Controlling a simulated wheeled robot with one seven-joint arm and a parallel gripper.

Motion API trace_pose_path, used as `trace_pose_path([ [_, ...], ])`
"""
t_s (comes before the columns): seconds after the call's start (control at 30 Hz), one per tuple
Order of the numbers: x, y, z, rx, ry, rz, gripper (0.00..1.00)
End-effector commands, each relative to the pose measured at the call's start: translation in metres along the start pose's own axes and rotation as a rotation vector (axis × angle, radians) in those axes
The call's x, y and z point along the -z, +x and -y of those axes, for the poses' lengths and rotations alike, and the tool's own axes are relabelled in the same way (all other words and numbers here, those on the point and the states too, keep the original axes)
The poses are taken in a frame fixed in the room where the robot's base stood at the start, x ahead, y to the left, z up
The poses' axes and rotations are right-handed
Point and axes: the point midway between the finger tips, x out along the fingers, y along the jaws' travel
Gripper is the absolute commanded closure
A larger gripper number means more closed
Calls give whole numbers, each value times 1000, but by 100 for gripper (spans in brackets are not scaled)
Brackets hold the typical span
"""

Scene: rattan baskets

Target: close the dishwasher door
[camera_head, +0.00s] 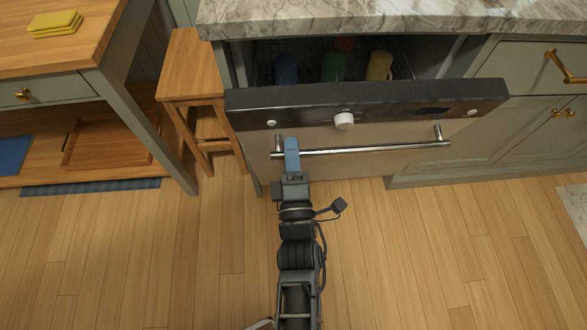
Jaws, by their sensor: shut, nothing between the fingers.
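The dishwasher door (385,133) is partly open. It tilts out below the counter, with its dark top edge toward me and a gap above it into the interior. The door has a white knob (344,121) and a long metal handle bar (370,150). My gripper (291,146) is at the left end of the handle, its blue fingers together, with nothing seen between them. It overlaps the bar in the picture; I cannot tell whether it touches the door. Blue, green and yellow cups (333,67) stand inside the dishwasher.
A marble countertop (400,15) overhangs the dishwasher. A wooden stool (195,75) stands close at its left, beside a wooden table (75,55) with yellow sponges (56,23). Cabinets (530,135) adjoin at right. The wooden floor (430,260) in front is clear.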

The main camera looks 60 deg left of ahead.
Motion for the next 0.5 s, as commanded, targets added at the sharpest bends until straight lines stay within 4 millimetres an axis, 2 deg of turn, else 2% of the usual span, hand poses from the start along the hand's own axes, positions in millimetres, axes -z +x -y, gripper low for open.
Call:
trace_pose_path([
  [0.03, 1, 10, -1, -1, 0, -2, 100],
  [0.2, 0, 28, 0, 0, 0, -1, 100],
  [0.5, 0, 37, 0, 1, 1, 0, 100],
])
